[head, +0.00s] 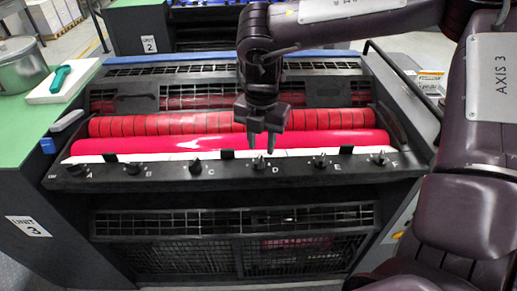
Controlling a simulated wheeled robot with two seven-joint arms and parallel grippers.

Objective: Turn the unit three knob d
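The unit three press (60,200) fills the middle of the head view, with a "UNIT 3" label (29,227) on its left side. Its dark front rail carries a row of black knobs with letters beside them. Knob d (259,164) is near the middle of the row, just left of the letter D. My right gripper (262,146) points down over the rail, its two narrow fingertips apart with nothing seen between them. The tips appear just above knob d; I cannot tell if they touch it. My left gripper is not in view.
Neighbouring knobs c (196,166) and e (320,161) sit either side on the rail. A glossy red roller (180,143) lies behind it. A pot (20,68) and a white board (75,88) with a green-handled tool (60,78) are at left.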

